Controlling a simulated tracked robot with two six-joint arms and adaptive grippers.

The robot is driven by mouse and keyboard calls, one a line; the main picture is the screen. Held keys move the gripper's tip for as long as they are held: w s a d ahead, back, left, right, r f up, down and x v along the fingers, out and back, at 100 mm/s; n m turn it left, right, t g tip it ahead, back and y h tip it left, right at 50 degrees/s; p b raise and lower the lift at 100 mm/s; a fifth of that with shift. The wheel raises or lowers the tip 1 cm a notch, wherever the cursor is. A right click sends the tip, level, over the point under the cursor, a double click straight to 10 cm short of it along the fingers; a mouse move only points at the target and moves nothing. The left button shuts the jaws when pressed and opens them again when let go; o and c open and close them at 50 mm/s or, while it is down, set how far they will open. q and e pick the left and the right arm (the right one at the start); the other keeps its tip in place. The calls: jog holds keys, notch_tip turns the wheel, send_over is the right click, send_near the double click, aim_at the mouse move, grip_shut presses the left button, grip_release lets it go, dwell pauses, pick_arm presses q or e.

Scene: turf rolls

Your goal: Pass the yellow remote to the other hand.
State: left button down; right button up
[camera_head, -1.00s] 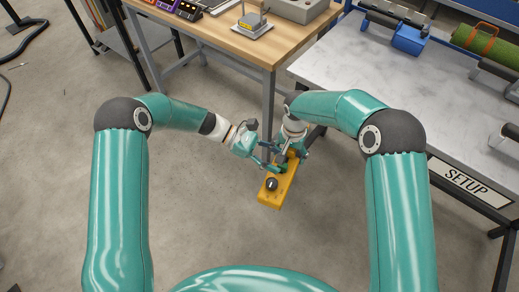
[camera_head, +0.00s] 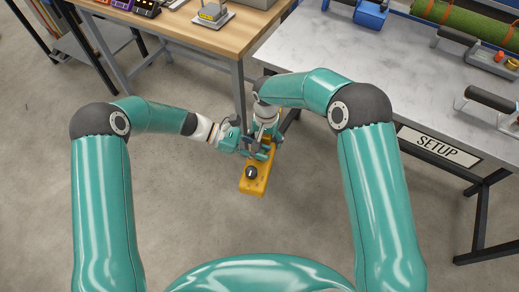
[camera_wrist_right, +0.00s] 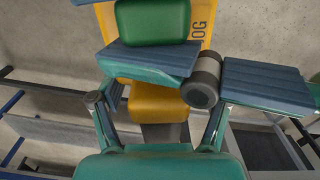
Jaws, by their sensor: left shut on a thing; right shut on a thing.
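The yellow remote (camera_head: 262,181) hangs over the floor in front of me, with a dark round knob at its lower end. My right gripper (camera_head: 266,146) comes down on its upper end from above and is shut on it. My left gripper (camera_head: 250,148) reaches in from the left and is shut on the remote close by the right one. In the right wrist view the remote (camera_wrist_right: 155,103) shows yellow behind dark finger pads, with the letters "JOG" on its upper part. The fingers hide much of the remote's upper end.
A grey-topped bench (camera_head: 345,65) with a "SETUP" sign stands at the right, carrying a green turf roll (camera_head: 460,20). A wooden table (camera_head: 205,35) with devices stands behind the grippers. The floor below the remote is clear.

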jog(key=o, duration=1.7)
